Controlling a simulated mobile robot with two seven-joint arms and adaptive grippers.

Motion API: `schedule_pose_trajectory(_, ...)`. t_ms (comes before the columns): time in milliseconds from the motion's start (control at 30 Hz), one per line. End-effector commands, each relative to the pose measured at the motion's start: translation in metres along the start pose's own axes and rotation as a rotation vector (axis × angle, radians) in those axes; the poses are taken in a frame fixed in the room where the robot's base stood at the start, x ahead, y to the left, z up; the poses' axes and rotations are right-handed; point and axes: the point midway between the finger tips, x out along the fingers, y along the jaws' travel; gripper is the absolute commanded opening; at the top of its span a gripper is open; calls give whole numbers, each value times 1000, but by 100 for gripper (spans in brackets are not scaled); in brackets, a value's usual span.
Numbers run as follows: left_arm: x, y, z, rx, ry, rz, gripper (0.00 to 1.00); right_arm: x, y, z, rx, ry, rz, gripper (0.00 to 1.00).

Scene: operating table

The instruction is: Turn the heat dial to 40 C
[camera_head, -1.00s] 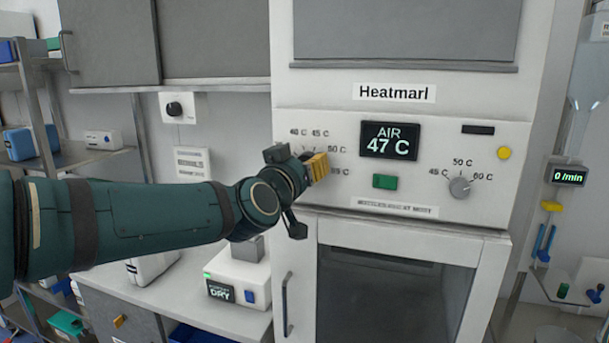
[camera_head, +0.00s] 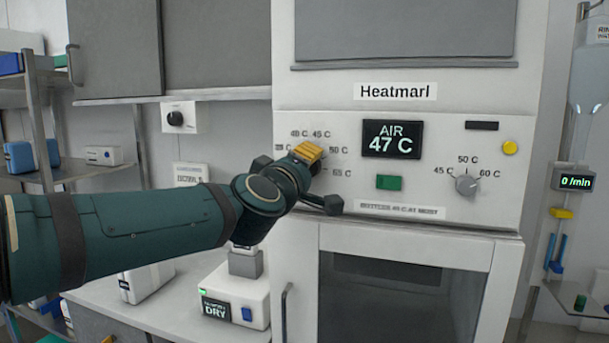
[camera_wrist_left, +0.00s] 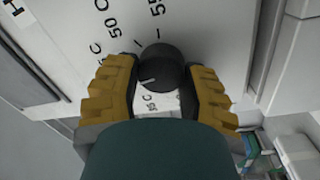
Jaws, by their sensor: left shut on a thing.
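The heat dial is a dark round knob (camera_wrist_left: 165,65) with a pale pointer line in the left wrist view. Its pointer faces the picture's lower left, between a partly covered label and a label below the knob. My left gripper (camera_wrist_left: 165,85) is shut on this knob, one yellow finger on each side. In the head view my left gripper (camera_head: 307,153) covers the knob on the left of the panel. Labels around it include 40 C, 45 C and 50 C. The panel display (camera_head: 391,140) reads AIR 47 C. My right gripper is not in view.
A second grey dial (camera_head: 467,184), marked 45, 50 and 60 C, sits at the panel's right. A green button (camera_head: 389,182) and a yellow button (camera_head: 510,147) are also there. A white DRY unit (camera_head: 235,297) stands below my left arm.

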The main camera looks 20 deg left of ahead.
Motion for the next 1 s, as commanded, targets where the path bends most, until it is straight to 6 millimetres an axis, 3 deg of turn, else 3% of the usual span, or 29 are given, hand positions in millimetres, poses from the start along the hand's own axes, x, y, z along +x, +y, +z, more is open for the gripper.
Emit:
schedule_pose_trajectory(400, 0, -1, -1, -179, 17, -1, 8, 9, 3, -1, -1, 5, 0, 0)
schedule_pose_trajectory(933, 0, -1, -1, -201, 18, -1, 8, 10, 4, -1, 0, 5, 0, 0)
schedule_pose_trajectory(967, 0, -1, -1, -201, 18, -1, 49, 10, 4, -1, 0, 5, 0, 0)
schedule_pose_trajectory(1000, 0, -1, -1, -201, 18, -1, 64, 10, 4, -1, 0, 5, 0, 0)
